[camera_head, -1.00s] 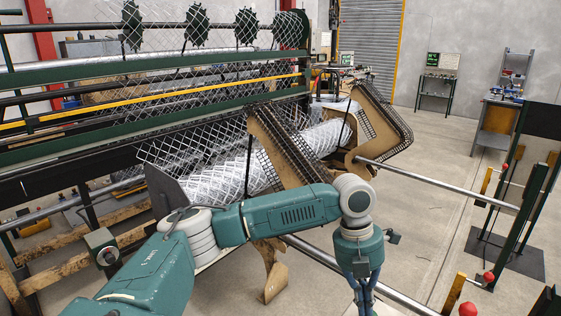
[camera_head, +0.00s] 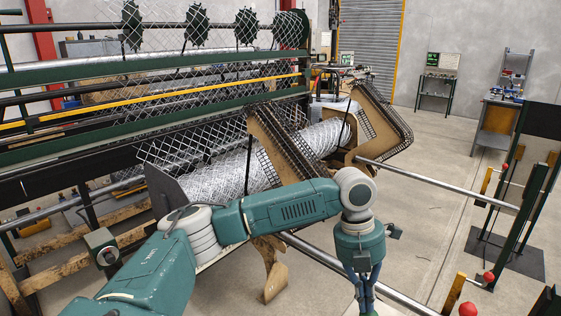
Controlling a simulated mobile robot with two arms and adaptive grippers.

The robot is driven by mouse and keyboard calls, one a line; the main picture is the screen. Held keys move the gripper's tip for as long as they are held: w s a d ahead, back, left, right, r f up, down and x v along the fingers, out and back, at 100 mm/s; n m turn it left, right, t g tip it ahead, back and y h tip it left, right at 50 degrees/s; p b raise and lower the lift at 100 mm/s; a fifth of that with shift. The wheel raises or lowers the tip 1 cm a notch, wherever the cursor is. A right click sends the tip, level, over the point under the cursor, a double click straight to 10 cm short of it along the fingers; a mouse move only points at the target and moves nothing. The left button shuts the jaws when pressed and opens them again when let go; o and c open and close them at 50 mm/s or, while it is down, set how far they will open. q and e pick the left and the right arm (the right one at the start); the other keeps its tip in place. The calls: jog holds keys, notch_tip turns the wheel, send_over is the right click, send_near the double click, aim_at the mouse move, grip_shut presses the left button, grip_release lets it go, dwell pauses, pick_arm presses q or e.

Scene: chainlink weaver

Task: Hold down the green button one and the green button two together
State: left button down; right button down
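My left arm comes in from the left and bends down at the wrist. My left gripper (camera_head: 366,296) points down at the bottom edge, and its fingertips are cut off or too small to read, so I cannot tell if it is open or shut. A small patch of green shows right at the bottom edge under it, but I cannot tell what it is. Neither green button can be made out clearly. My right gripper is not in view.
A chain-link weaving machine with a roll of wire mesh (camera_head: 222,176) stands behind my arm. Brown side plates (camera_head: 283,148) flank the roll. A steel bar (camera_head: 440,182) reaches right toward posts with red-knobbed levers (camera_head: 489,277). The floor at right is mostly clear.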

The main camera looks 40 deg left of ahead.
pick_arm(q)
jog(key=d+v, duration=0.1)
jog(key=v, duration=0.6)
jog(key=shift+d+r, duration=0.35)
jog(key=shift+r, duration=0.1)
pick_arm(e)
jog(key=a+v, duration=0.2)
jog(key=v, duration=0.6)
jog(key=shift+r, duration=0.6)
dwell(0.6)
